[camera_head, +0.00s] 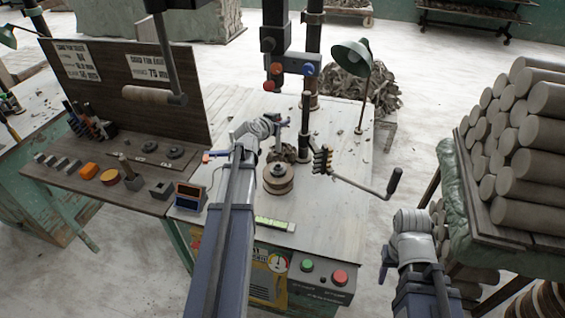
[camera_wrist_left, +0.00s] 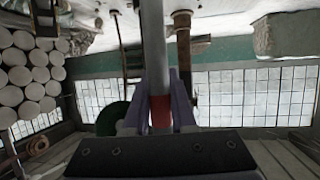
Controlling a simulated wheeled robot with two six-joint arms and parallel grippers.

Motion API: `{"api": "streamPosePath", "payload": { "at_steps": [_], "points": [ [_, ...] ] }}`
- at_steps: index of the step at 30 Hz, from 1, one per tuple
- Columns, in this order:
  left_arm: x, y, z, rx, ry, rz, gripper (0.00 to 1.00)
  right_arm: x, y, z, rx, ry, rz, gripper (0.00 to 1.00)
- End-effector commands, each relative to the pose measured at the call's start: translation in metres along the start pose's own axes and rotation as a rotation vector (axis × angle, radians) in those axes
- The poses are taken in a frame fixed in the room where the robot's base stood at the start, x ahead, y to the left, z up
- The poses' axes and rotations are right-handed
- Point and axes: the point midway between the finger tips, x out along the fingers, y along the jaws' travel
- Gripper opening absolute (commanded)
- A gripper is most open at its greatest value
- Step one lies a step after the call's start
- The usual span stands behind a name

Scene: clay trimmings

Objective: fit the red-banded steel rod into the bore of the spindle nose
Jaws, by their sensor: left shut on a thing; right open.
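My left gripper (camera_head: 280,124) is shut on the red-banded steel rod. In the left wrist view the grey rod (camera_wrist_left: 154,50) stands between the two purple-grey fingers (camera_wrist_left: 160,112), its red band at their grip. In the head view the rod (camera_head: 278,142) is a short, thin, upright piece at the gripper. Below it on the bench is a round, brass-coloured stepped piece (camera_head: 278,186) with a dark centre, which looks like the spindle nose. The rod's lower end is too small to make out clearly. My right gripper (camera_head: 385,266) is far from it, at lower right, its fingers barely visible.
A dark post (camera_head: 305,125) stands just right of the rod, with a crank handle (camera_head: 392,185) reaching right. A green lamp (camera_head: 350,57) and a hanging drill-like column (camera_head: 275,45) are behind. Clay logs (camera_head: 530,150) are stacked at right. A tool board (camera_head: 120,90) stands left.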

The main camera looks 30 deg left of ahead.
Motion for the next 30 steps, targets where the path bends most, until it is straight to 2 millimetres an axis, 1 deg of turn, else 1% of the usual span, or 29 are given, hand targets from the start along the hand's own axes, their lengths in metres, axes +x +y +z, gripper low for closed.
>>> {"api": "streamPosePath", "payload": {
  "at_steps": [4, 7, 15, 17, 19, 25, 30],
  "points": [
    [0.002, 0.000, 0.005, 0.000, 0.001, 0.000, 0.00, 0.005, -0.001, 0.000, 0.000, 0.000, 0.000, 0.50],
    [0.005, 0.000, 0.013, 0.000, 0.001, 0.000, 0.00, 0.015, -0.001, -0.001, 0.000, 0.000, 0.000, 0.50],
    [0.021, 0.000, 0.051, 0.000, 0.001, 0.000, 0.00, 0.055, -0.005, -0.003, 0.000, 0.000, 0.000, 0.50],
    [0.024, 0.000, 0.057, 0.000, 0.001, 0.000, 0.00, 0.062, -0.006, -0.003, 0.000, 0.000, 0.000, 0.50],
    [0.025, 0.000, 0.060, 0.000, 0.001, 0.000, 0.00, 0.065, -0.006, -0.004, 0.000, 0.000, 0.000, 0.50],
    [0.025, 0.000, 0.060, 0.000, 0.001, 0.000, 0.00, 0.065, -0.006, -0.004, 0.000, 0.000, 0.000, 0.50],
    [0.031, 0.000, 0.075, 0.000, 0.000, -0.001, 0.00, 0.081, -0.008, -0.004, 0.000, 0.000, 0.000, 0.50]
  ]
}}
